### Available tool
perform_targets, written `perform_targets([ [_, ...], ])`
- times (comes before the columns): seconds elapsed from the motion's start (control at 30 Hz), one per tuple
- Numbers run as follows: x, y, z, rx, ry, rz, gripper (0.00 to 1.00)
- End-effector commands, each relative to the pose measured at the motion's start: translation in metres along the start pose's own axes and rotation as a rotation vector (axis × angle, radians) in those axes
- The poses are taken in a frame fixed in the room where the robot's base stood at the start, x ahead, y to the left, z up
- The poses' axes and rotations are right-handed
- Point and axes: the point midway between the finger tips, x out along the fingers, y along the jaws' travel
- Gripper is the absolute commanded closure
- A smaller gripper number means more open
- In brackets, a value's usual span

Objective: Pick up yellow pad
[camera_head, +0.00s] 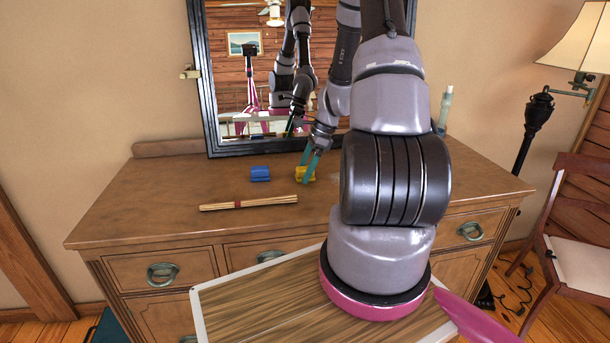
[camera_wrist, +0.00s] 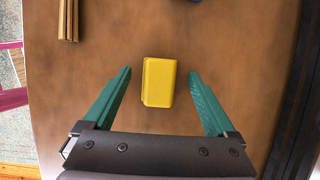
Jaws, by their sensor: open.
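The yellow pad (camera_head: 304,174) lies on the wooden dresser top, close to the mirror. In the wrist view the yellow pad (camera_wrist: 159,82) is a small rounded block between and slightly beyond the two green fingertips. My gripper (camera_head: 309,165) is above the pad, pointing down, with one finger overlapping part of it in the head view. In the wrist view my gripper (camera_wrist: 160,74) is open, with a gap on each side of the pad and nothing held.
A blue block (camera_head: 260,174) lies left of the pad. A bundle of sticks (camera_head: 248,203) lies in front. The framed mirror (camera_head: 205,85) stands behind. A bottle (camera_head: 445,110) stands at the dresser's right rear. The dresser top (camera_head: 150,200) is clear at left.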

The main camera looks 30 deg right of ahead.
Motion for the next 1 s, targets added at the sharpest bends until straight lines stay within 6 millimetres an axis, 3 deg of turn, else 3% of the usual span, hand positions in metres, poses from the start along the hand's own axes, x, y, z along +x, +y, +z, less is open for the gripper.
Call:
perform_targets([
  [0.23, 0.004, 0.0, 0.0, 0.0, 0.0, 0.0, 0.09],
  [0.27, 0.003, 0.0, 0.0, 0.0, 0.0, 0.0, 0.13],
  [0.4, 0.003, 0.0, 0.0, 0.0, 0.0, 0.0, 0.66],
  [0.5, 0.003, 0.0, 0.0, 0.0, 0.0, 0.0, 0.99],
  [0.77, 0.0, 0.0, 0.001, -0.001, 0.001, -0.001, 0.99],
  [1.0, -0.036, -0.001, 0.016, -0.005, 0.002, -0.005, 0.99],
])
